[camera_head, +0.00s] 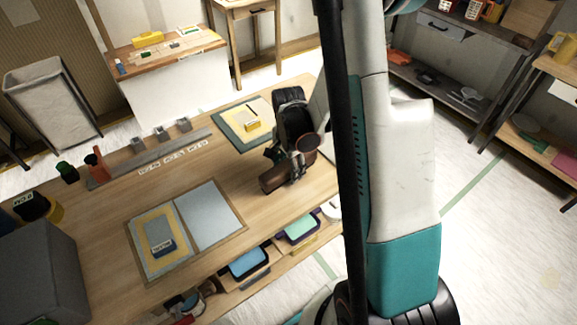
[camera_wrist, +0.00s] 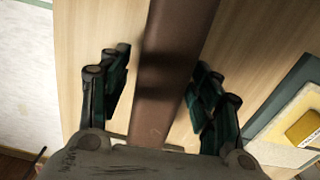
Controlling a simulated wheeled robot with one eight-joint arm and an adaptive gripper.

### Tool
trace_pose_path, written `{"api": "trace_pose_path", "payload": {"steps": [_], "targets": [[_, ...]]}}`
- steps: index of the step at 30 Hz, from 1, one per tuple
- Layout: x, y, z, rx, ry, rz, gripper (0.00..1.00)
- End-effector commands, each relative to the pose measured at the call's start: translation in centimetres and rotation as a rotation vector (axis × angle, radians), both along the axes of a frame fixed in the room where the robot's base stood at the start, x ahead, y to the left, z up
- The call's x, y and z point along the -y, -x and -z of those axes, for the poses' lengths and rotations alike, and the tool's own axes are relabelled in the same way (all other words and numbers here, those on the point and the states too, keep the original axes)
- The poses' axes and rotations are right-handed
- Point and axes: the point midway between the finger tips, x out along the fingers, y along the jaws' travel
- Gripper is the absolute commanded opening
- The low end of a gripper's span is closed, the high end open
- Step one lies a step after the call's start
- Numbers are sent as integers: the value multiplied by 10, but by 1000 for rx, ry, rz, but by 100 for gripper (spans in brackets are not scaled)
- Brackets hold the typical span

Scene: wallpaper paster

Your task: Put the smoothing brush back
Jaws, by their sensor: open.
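A dark brown, bar-shaped object (camera_head: 273,181), which looks like the smoothing brush, is over the wooden table, below my gripper (camera_head: 285,163). In the wrist view the brown bar (camera_wrist: 165,85) runs lengthwise between my gripper's fingers (camera_wrist: 161,62). The fingers are spread on both sides of it, with gaps showing. Its bristles cannot be made out, and its far end runs out of the wrist view. I cannot tell whether it touches the table.
A board with a yellow block (camera_head: 252,125) lies behind my gripper. A grey rail (camera_head: 120,170) and label cards line the far left. Trays (camera_head: 248,262) sit below the front edge; a grey box (camera_head: 45,275) stands left.

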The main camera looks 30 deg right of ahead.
Motion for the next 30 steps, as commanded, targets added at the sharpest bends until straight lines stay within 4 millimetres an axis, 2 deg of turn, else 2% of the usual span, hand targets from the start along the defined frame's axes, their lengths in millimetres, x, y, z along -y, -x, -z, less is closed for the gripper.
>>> {"api": "trace_pose_path", "payload": {"steps": [12, 18, 24, 30], "targets": [[7, -1, -88, 0, 0, 0, 58], [7, -2, -122, 0, 0, 0, 58], [7, -2, -138, 0, 0, 0, 58], [7, -2, -140, 0, 0, 0, 58]]}}
